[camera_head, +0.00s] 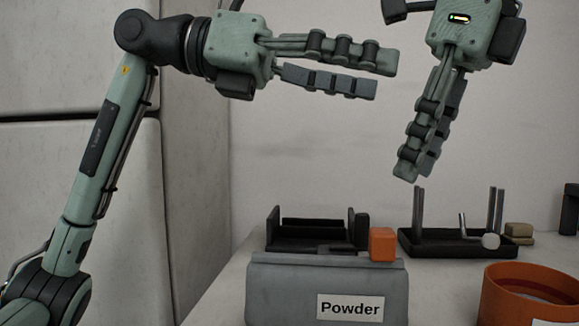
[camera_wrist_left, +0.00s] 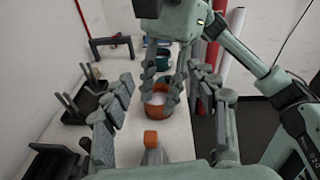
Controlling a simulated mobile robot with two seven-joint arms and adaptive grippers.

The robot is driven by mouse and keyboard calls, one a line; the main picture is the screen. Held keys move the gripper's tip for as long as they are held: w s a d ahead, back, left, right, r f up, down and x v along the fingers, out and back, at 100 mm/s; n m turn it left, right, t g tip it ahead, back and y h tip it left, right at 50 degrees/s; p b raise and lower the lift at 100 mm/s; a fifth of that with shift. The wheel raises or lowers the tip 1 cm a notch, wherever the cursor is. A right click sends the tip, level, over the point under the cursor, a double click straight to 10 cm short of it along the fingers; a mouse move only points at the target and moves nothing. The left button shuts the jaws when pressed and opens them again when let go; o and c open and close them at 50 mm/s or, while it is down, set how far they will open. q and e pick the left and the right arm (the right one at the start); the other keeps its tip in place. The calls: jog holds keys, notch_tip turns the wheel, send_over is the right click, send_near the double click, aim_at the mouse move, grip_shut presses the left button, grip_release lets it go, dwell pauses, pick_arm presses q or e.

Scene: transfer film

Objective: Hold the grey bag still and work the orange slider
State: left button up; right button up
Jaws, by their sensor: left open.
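The grey bag (camera_head: 280,290), labelled "Powder", stands on the table at the front centre. The orange slider (camera_head: 382,245) sits at the right end of its top edge. In the left wrist view the slider (camera_wrist_left: 151,139) and the narrow bag (camera_wrist_left: 154,157) show between my left fingers. My left gripper (camera_head: 385,77) is open and empty, well above the bag. My right gripper (camera_head: 418,171) points down, above and right of the slider, apart from it. In the left wrist view its two fingers (camera_wrist_left: 160,98) show a gap with nothing between them.
A black holder (camera_head: 310,240) stands behind the bag. A black tray (camera_head: 430,245) with upright posts is right of it. An orange tub (camera_head: 500,305) stands at the front right. In the left wrist view a dark frame (camera_wrist_left: 110,45) and a green container (camera_wrist_left: 163,54) stand farther along the table.

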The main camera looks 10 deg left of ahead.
pick_arm(q)
notch_tip(320, 180, down, 4)
jog(key=d+m+y, duration=0.1)
jog(key=d+y, duration=0.1)
jog(key=y, duration=0.1)
jog(key=m+g+y, duration=0.1)
jog(key=y, duration=0.8)
send_over(291, 286)
jog(key=w+d, duration=0.2)
jog(key=d, duration=0.3)
jog(key=f, duration=1.1)
jog(key=shift+s+f, duration=0.25)
jog(key=shift+f, duration=0.1)
jog(key=a+y, duration=0.1)
jog(key=a+f+y, duration=0.1)
jog(key=a, duration=0.1)
jog(key=a+f+g+y, duration=0.1)
jog(key=a, duration=0.1)
jog(key=shift+w+a+f+y, duration=0.2)
jog(key=shift+y, duration=0.1)
notch_tip(291, 286, down, 8)
jog(key=shift+r, duration=0.25)
